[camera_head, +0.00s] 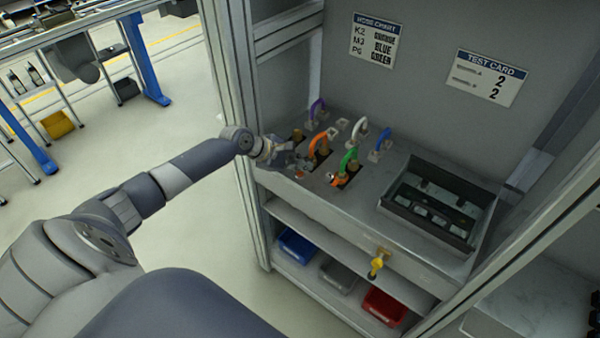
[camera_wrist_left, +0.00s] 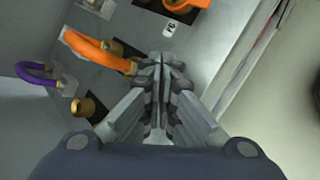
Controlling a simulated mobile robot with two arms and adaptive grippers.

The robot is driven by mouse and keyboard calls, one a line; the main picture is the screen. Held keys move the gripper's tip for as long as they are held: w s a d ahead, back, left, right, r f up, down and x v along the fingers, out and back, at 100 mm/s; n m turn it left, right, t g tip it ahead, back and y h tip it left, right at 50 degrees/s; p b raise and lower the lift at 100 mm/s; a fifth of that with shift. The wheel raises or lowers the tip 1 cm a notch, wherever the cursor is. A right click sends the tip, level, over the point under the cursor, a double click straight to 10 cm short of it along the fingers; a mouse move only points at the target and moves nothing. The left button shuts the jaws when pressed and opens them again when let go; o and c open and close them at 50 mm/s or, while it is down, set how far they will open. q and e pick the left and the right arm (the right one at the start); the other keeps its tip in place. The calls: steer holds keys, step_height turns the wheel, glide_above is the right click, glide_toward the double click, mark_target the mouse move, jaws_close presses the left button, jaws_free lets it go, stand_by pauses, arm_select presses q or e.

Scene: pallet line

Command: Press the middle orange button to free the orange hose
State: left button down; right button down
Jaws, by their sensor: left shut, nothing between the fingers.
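The orange hose (camera_head: 318,143) is a short arched loop on the grey bench top. In the left wrist view the orange hose (camera_wrist_left: 92,46) arches at the left, with brass-coloured fittings at its near end. My left gripper (camera_head: 290,158) is shut and empty, low over the front left of the bench, just left of the orange hose. In the left wrist view the left gripper (camera_wrist_left: 166,62) has its fingertips together, close beside the hose's near end; I cannot tell if they touch anything. No middle orange button can be clearly made out. My right gripper is not in view.
A green hose (camera_head: 348,159), white hose (camera_head: 361,127), blue hose (camera_head: 382,138) and purple hose (camera_wrist_left: 36,72) stand nearby. Another orange piece (camera_wrist_left: 188,4) lies beyond the fingertips. A dark tray (camera_head: 408,216) is at the right. Cabinet posts flank the bench.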

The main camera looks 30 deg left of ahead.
mark_target(301, 175)
arm_select(q)
steer(key=shift+f, duration=0.15)
steer(key=shift+f, duration=0.15)
steer(key=shift+s+f, duration=0.1)
steer(key=shift+f, duration=0.45)
stand_by(0.7)
steer(key=shift+r+p, duration=0.85)
steer(key=shift+p, duration=0.25)
steer(key=shift+r, duration=0.1)
step_height(301, 175, up, 5)
steer(key=p, duration=0.6)
